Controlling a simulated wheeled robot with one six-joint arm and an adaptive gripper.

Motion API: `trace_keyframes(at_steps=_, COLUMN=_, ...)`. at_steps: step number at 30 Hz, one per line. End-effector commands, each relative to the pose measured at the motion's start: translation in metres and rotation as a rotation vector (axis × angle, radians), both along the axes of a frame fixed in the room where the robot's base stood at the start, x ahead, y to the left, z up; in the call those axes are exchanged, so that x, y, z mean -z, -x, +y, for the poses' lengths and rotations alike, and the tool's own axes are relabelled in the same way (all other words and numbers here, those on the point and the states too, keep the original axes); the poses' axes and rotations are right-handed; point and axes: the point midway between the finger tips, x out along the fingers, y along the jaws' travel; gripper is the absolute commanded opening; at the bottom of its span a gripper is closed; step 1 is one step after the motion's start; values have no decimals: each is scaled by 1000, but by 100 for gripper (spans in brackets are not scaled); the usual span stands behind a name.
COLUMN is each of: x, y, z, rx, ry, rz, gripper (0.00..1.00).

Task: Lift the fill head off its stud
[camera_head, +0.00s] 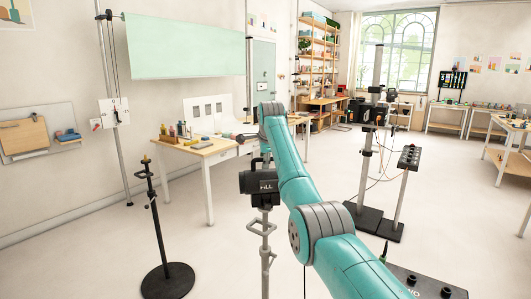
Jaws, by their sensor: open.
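The fill head (259,184) is a black lamp housing with partly hidden white lettering on its side. It sits on top of a grey stand (265,232) in the middle of the view. My teal arm passes in front of its right side. The stud under the head is not clearly visible. My gripper (243,138) is small and dark beside the wrist, above the head and apart from it in the picture. It is open, with nothing seen between its fingers. My arm hides part of it.
A worktable (208,151) with small items is behind. Another stand (365,175) and a control box on a post (409,157) stand at right, with loose cables. Floor between is clear.

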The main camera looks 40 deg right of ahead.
Motion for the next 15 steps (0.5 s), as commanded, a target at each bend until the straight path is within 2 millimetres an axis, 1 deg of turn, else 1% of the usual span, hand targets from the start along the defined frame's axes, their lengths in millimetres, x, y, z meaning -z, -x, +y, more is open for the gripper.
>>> trace_keyframes(at_steps=6, x=9, y=-6, z=-3, rx=0, ry=0, rz=-1, gripper=48)
trace_keyframes(at_steps=14, x=10, y=-6, z=-3, rx=0, ry=0, rz=-1, gripper=48)
trace_keyframes(at_steps=15, x=10, y=-6, z=-3, rx=0, ry=0, rz=-1, gripper=45)
